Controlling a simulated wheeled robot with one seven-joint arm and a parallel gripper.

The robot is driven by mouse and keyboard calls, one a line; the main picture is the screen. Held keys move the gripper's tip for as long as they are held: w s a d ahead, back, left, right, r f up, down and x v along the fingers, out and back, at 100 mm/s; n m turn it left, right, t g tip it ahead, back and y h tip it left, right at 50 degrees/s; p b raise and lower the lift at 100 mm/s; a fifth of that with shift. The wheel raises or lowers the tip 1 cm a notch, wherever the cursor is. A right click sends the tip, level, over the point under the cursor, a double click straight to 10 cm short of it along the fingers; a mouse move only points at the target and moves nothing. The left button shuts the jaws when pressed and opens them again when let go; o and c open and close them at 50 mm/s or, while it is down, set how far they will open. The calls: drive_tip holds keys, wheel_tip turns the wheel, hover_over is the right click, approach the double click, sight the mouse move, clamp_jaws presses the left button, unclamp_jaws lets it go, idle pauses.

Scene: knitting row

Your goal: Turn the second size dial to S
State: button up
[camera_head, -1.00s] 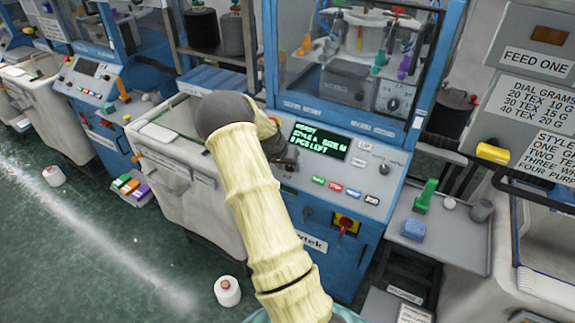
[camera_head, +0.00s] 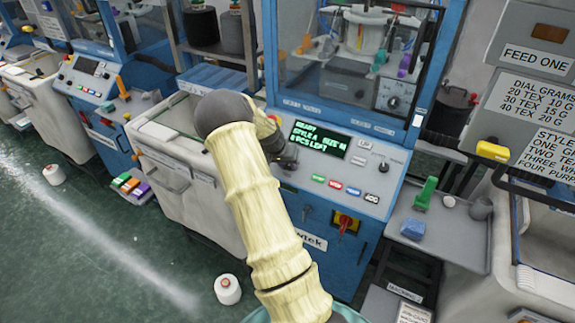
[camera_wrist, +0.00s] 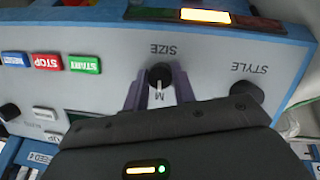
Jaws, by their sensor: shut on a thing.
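The size dial (camera_wrist: 159,73) is a small black knob under the upside-down word SIZE in the wrist view. Its white pointer line points at the letter M. My gripper (camera_wrist: 158,84) has its purple-grey fingers on both sides of the knob, shut on it. In the head view my gripper (camera_head: 284,158) reaches the left part of the blue machine's control panel and hides the dial. The machine's green-lit display (camera_head: 319,140) shows a READY line, a style line with SIZE M and a pieces-left line.
The style dial (camera_wrist: 242,95) sits beside the size dial. Blue, red and green buttons, the green one being START (camera_wrist: 85,65), are on the same panel. A grey side shelf (camera_head: 452,240) with a blue block stands right. A white cone (camera_head: 228,289) lies on the floor.

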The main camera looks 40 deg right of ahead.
drive_tip(key=shift+w+a+n, duration=0.1)
drive_tip(key=shift+w+n, duration=0.05)
drive_tip(key=shift+n, duration=1.05)
drive_tip(key=n+h, duration=0.1)
drive_tip(key=n, duration=0.1)
drive_tip(key=n+g+b, duration=0.1)
drive_tip(key=n, duration=0.2)
drive_tip(key=shift+h, duration=0.4)
drive_tip(key=o, duration=1)
drive_tip(key=b+v, duration=0.3)
drive_tip(key=v, duration=1.4)
drive_tip(key=shift+a, duration=0.25)
